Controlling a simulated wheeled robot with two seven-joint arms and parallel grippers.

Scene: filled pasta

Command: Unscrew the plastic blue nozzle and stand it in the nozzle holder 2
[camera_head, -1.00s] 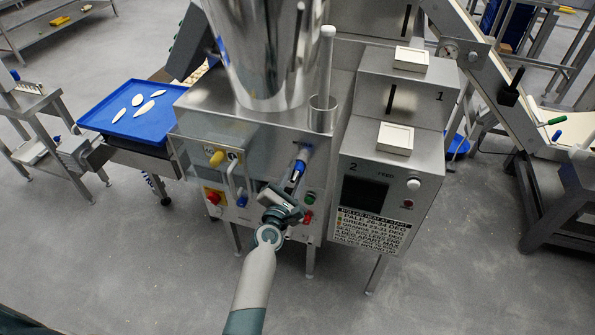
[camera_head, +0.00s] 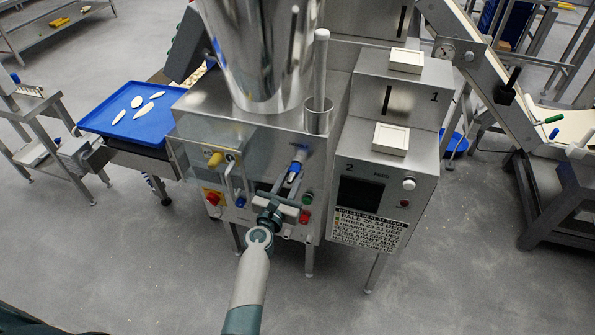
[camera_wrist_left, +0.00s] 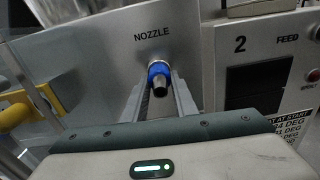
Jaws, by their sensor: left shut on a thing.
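The blue nozzle (camera_head: 293,173) sticks out of the machine's front on a metal outlet. In the left wrist view the nozzle (camera_wrist_left: 158,70) has a blue collar and a dark grey tip, below the word NOZZLE. My left gripper (camera_head: 287,178) is shut on the nozzle, one finger on each side, with the nozzle still at the outlet. A pale square block with a recessed top, the likely holder 2 (camera_head: 391,139), sits on the lower steel step marked 2, right of the gripper. My right gripper is not in view.
A similar pale block (camera_head: 406,60) sits on the higher step marked 1. A tall shiny hopper (camera_head: 262,60) and a steel cup with a white rod (camera_head: 318,118) stand above the nozzle. A yellow handle (camera_head: 215,158) is to the left. The floor in front is clear.

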